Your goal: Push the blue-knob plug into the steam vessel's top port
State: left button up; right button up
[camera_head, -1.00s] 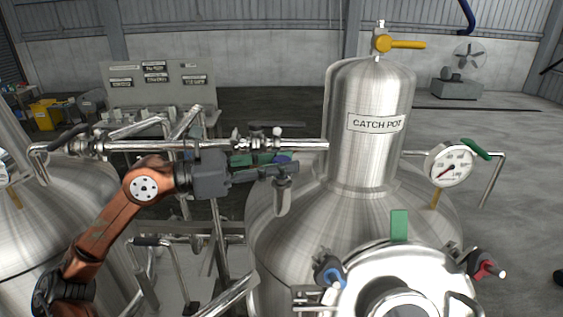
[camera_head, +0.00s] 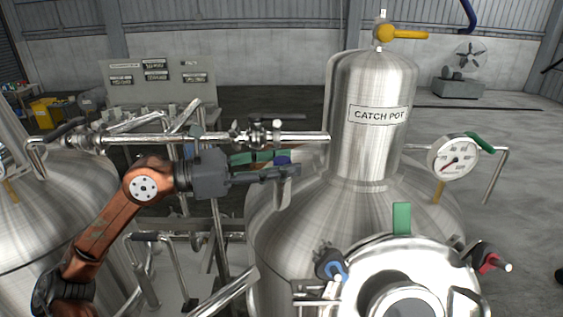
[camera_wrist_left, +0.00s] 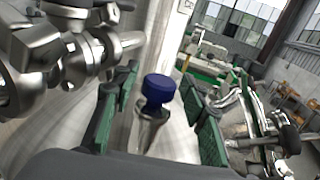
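The blue-knob plug shows in the left wrist view as a dark blue knob (camera_wrist_left: 158,90) on a tapering metal body (camera_wrist_left: 150,132). It stands between the two green-padded fingers of my left gripper (camera_wrist_left: 158,118), with a gap on each side. In the head view my left gripper (camera_head: 290,171) is level, just left of the catch pot. A bit of blue knob (camera_head: 283,159) shows beyond its fingers. Silver metal (camera_head: 284,191) shows below the fingers. I cannot tell which opening is the steam vessel's top port. My right gripper is not in view.
The catch pot (camera_head: 372,90) stands close right of the gripper. A horizontal steel pipe (camera_head: 220,140) runs just behind the gripper. A pressure gauge (camera_head: 452,160) is right of the pot. A round lid (camera_head: 455,285) with clamps is in front.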

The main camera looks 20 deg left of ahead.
pick_arm(q)
jog(key=shift+o, duration=0.3)
jog(key=v, duration=1.2)
dwell(0.3)
